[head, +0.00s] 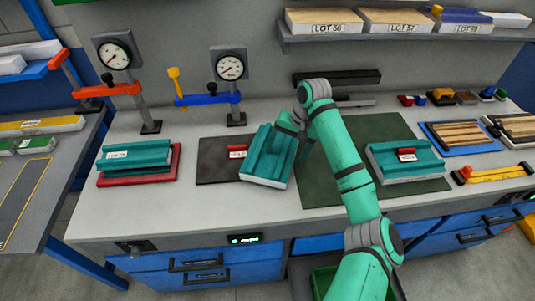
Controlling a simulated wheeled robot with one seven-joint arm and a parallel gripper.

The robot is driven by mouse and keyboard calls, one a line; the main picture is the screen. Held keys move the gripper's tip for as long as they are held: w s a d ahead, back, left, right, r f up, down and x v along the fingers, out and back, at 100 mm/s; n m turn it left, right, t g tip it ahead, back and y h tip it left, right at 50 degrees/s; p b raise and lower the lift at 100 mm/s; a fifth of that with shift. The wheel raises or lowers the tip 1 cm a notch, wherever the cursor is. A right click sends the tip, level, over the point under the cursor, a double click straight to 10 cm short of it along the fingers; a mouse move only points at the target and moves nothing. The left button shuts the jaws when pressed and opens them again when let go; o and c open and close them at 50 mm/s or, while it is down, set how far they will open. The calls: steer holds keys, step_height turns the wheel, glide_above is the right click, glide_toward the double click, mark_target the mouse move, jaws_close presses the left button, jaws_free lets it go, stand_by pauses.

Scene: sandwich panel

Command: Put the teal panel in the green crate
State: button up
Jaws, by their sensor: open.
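A teal panel (270,156) with a pale lower layer lies turned at an angle at the middle of the bench, over the right part of a dark mat. My gripper (290,130) is at its upper right edge. It is open, though its fingers are small and partly hidden; whether they touch the panel I cannot tell. A second teal panel (137,153) sits at the left over a red base. A third teal panel (404,160) lies at the right with a red piece on it. The green crate (320,279) is low at the bottom, mostly hidden by my arm.
Two gauges (113,55) on posts, with a red clamp (107,91) and a blue clamp (208,99), stand behind the panels. A dark green mat (325,180) lies under my arm. Wood-striped panels (459,133) and a yellow level (495,173) are at the right.

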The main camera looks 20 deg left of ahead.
steer(key=c, duration=1.8)
steer(key=shift+s+f, duration=0.1)
steer(key=shift+f, duration=0.05)
steer(key=shift+c, duration=0.9)
steer(key=shift+a, duration=0.1)
steer(key=shift+r, duration=0.25)
steer(key=shift+a+v, duration=0.15)
steer(key=shift+v, duration=0.45)
steer(key=shift+a+v, duration=0.15)
steer(key=shift+v, duration=0.4)
steer(key=s+d+r, duration=0.2)
steer(key=s+r, duration=0.8)
steer(key=s, duration=0.3)
steer(key=shift+s+d+r, duration=0.15)
steer(key=shift+s+r, duration=0.15)
steer(key=shift+s, duration=0.05)
